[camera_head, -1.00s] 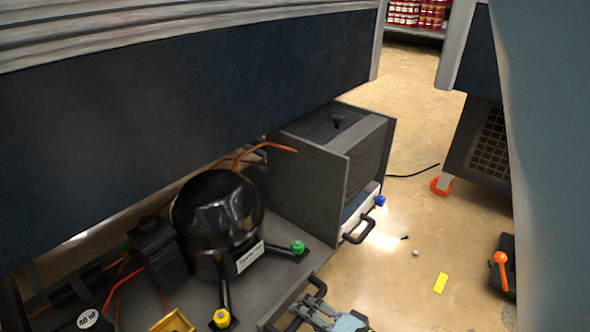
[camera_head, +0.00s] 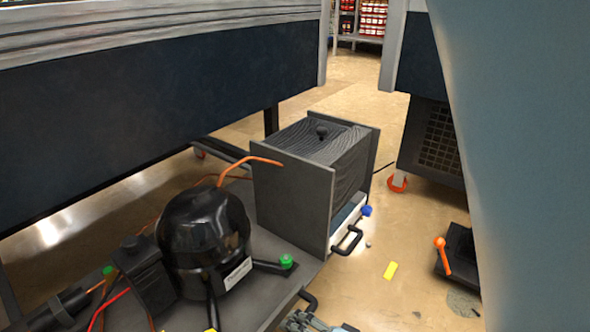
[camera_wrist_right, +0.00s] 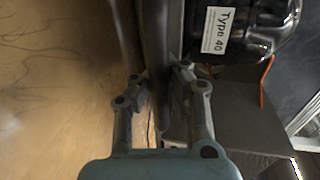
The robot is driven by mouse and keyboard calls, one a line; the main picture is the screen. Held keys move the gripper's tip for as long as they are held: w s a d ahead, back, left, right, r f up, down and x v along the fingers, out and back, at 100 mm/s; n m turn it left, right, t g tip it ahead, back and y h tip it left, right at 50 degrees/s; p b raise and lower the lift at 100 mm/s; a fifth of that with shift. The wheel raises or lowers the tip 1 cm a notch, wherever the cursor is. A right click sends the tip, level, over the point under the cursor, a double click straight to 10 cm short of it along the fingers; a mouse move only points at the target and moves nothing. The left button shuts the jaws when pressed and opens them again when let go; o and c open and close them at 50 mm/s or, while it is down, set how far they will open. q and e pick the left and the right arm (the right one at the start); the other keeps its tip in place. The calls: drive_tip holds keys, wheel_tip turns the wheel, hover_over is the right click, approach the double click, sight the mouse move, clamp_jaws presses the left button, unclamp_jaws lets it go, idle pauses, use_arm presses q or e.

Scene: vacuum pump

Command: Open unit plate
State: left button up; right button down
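The unit plate (camera_head: 225,312) is a grey sheet drawn out from under the dark cabinet. It carries the black round compressor (camera_head: 200,225) and a grey box (camera_head: 295,212). A black handle (camera_head: 307,298) sticks out at its front edge, low in the head view. My right gripper (camera_head: 305,322) is at this handle, partly cut off by the frame. In the right wrist view its two fingers (camera_wrist_right: 160,90) stand apart, either side of a dark bar (camera_wrist_right: 157,50); contact is unclear. My left gripper is not in view.
The dark cabinet (camera_head: 150,130) hangs over the upper left. Another cabinet with a grille (camera_head: 438,138) and a black pedal with an orange lever (camera_head: 443,255) stand right.

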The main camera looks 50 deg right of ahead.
drive_tip(key=shift+r, duration=0.15)
drive_tip(key=c, duration=1.2)
unclamp_jaws()
drive_tip(key=shift+c, duration=0.2)
drive_tip(key=o, duration=0.7)
wheel_tip(320, 180, up, 7)
drive_tip(key=shift+r, duration=0.1)
wheel_tip(320, 180, up, 2)
drive_tip(key=shift+w+r, duration=0.1)
drive_tip(key=shift+r, duration=0.05)
drive_tip(key=c, duration=0.5)
drive_tip(key=shift+r, duration=0.2)
drive_tip(key=shift+c, duration=1)
drive_tip(key=shift+r, duration=0.1)
